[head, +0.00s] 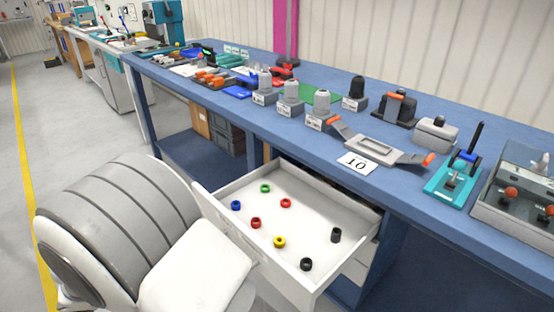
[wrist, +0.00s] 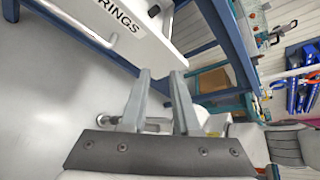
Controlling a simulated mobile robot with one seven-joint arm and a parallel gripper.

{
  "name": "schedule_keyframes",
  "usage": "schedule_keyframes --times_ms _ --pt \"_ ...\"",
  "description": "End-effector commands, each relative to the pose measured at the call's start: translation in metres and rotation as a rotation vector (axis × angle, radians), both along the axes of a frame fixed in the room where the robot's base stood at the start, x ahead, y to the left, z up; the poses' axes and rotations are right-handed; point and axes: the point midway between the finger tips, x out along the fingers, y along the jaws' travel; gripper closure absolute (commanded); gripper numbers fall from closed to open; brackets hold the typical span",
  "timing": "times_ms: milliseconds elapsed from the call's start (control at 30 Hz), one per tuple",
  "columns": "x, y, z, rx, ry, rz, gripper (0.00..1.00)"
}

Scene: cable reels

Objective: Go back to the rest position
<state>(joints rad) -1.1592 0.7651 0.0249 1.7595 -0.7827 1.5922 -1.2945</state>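My gripper (wrist: 160,76) shows in the wrist view with its two grey fingers apart and nothing between them. It is in the air near the front of a white drawer (wrist: 105,28) marked "RINGS". In the head view the drawer (head: 212,203) is pulled out from under the blue bench. Several small rings lie spread on its floor, among them a green ring (head: 265,188), a blue ring (head: 236,205), a yellow ring (head: 279,242) and a black ring (head: 306,264). My gripper cannot be made out in the head view.
The blue bench (head: 300,140) carries grey reel-like parts, a metal plate with orange ends (head: 375,150), a "10" card (head: 357,163) and a teal fixture (head: 455,178). The open drawer juts into the aisle. Grey floor (head: 80,120) is clear at left, beside a yellow line.

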Motion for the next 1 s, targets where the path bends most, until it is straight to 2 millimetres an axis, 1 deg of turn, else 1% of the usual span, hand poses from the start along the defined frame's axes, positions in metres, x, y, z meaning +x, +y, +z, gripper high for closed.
schedule_keyframes --times_ms 33,200,433,567,700,1000 --pt "0.007 -0.015 0.013 0.071 -0.029 -0.076 0.70" --pt "0.020 -0.062 0.045 0.299 -0.144 -0.334 0.70" --pt "0.021 -0.123 0.082 0.582 -0.337 -0.702 0.70" --pt "0.016 -0.154 0.100 0.731 -0.462 -0.914 0.70" --pt "0.006 -0.184 0.116 0.883 -0.609 -1.151 0.70" --pt "-0.021 -0.234 0.146 1.184 -0.954 -1.654 0.70"
